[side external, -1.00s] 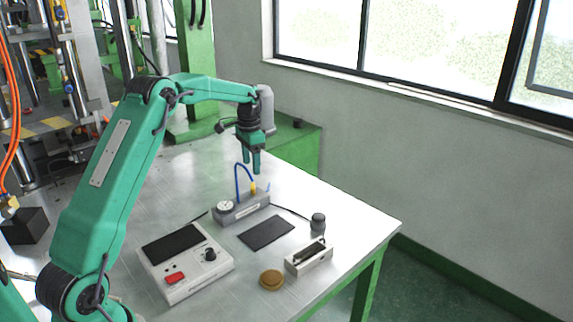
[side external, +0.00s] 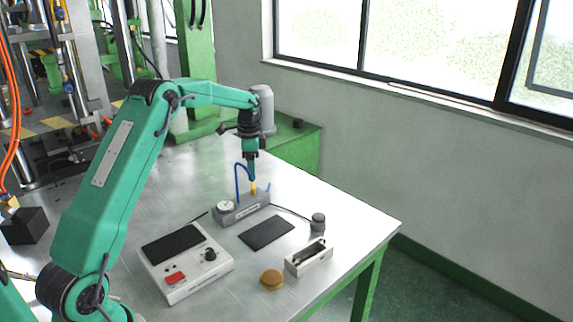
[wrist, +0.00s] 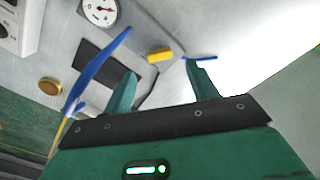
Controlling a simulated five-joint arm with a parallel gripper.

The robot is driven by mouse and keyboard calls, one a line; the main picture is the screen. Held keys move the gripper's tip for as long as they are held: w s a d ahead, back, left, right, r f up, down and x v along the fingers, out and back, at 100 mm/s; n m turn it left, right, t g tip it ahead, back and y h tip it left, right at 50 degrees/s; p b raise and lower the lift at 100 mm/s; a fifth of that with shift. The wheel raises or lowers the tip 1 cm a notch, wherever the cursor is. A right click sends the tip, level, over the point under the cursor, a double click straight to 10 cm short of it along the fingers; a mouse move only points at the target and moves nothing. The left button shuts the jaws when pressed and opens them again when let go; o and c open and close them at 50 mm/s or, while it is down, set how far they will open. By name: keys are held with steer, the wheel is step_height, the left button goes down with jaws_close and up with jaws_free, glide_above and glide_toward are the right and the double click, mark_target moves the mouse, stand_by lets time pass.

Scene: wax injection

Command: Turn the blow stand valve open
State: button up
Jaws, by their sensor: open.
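The blow stand (side external: 240,211) is a grey block on the table with a round white gauge (side external: 226,205) and a curved blue tube (side external: 237,180). Its yellow valve handle (side external: 254,188) is on top; in the wrist view the yellow handle (wrist: 159,55) lies beyond and roughly between my fingertips. My gripper (side external: 251,178) points down just above the handle. In the wrist view my gripper (wrist: 162,70) is open and empty, with fingers apart. In the side view the fingers overlap, so contact with the handle cannot be told there.
A white control box (side external: 187,270) stands at front left. A dark mat (side external: 266,232), a brown disc (side external: 272,280), a white slotted block (side external: 308,258) and a small grey cylinder (side external: 318,222) lie in front and right. The blue tube rises close beside my gripper.

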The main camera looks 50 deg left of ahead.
mark_target(253, 186)
steer(key=shift+f, duration=2.9)
steer(key=c, duration=1)
steer(key=shift+n, duration=0.5)
steer(key=n, duration=0.2)
steer(key=shift+n, duration=2.2)
